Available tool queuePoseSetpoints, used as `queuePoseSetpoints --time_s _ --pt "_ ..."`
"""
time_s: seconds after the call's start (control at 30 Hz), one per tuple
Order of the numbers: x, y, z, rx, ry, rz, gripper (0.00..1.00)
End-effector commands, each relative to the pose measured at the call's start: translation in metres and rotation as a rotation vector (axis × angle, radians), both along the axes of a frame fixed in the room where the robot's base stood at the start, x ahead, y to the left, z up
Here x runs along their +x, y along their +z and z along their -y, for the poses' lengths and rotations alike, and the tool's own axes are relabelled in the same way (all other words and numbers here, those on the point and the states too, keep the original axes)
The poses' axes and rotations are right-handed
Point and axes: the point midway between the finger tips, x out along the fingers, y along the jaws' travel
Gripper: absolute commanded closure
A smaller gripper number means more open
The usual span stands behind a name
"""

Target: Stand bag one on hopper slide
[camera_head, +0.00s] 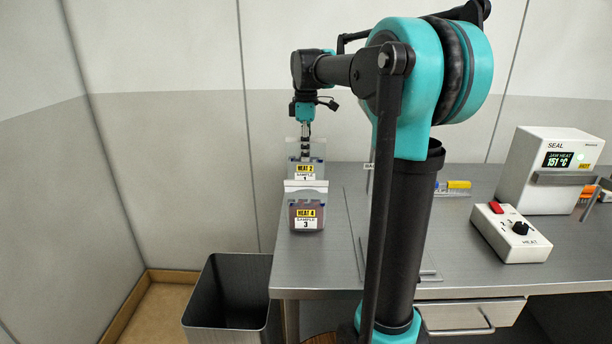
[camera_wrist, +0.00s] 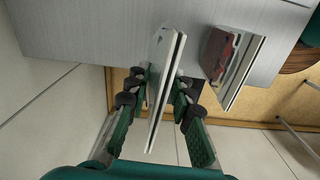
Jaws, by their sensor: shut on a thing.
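Bag one, a clear pouch labelled HEAT 2, SAMPLE 1 (camera_head: 304,172), is upright at the left end of the steel bench in the head view. My gripper (camera_head: 305,147) comes down on its top from above. In the wrist view my gripper (camera_wrist: 163,82) is shut on the pouch (camera_wrist: 162,95), which shows edge-on between the dark finger pads. Whether its base touches the bench is not clear. I cannot make out a hopper slide for certain.
A second pouch, HEAT 4, SAMPLE 3 (camera_head: 306,216), stands close in front of bag one; it also shows in the wrist view (camera_wrist: 232,62). An open grey bin (camera_head: 228,300) is below the bench edge. The sealer (camera_head: 550,170) and heat control box (camera_head: 511,234) are at right.

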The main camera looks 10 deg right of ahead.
Motion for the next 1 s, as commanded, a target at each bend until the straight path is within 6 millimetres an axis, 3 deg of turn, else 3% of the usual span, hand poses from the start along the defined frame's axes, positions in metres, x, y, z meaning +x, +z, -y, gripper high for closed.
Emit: queuePoseSetpoints --time_s 0.1,0.33,0.6,1.0 --pt "0.0 -0.021 0.0 0.0 0.0 0.0 0.97" --pt "0.001 -0.039 0.0 0.0 0.0 0.0 0.97" --pt "0.0 -0.074 0.0 0.0 0.0 0.0 0.97" --pt "0.0 -0.079 0.0 0.0 0.0 0.0 0.97"
